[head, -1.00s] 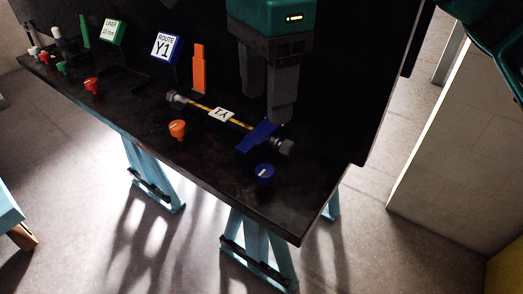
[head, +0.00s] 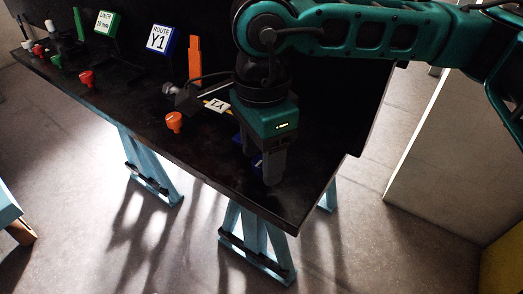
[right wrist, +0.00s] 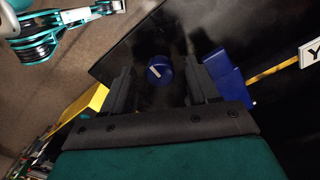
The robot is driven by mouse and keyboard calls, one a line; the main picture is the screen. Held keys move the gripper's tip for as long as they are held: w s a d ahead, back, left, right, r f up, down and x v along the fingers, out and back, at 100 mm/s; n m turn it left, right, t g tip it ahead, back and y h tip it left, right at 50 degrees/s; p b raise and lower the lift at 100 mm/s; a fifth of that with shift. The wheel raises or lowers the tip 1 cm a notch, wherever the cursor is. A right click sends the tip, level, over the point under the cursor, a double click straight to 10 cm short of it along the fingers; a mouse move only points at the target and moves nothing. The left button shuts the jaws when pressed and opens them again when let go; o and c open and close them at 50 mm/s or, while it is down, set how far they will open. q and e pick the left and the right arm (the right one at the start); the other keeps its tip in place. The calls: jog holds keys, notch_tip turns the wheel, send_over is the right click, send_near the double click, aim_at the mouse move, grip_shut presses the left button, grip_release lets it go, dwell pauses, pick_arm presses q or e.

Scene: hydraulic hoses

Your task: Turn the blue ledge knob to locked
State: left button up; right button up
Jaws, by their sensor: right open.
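The blue knob (right wrist: 160,70) shows in the right wrist view as a round cap with a white pointer line, set on the black ledge. It lies between the two dark fingers of my right gripper, with space on both sides. In the head view my right gripper (head: 263,172) is open and points down over the knob (head: 257,161), mostly hiding it. I cannot tell the finger height exactly. My left gripper is not in view.
A blue clamp (right wrist: 228,78) with a yellow hose stands close beside one finger. The ledge's front edge is near.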

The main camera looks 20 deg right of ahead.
jog(key=c, duration=1)
jog(key=shift+c, duration=0.2)
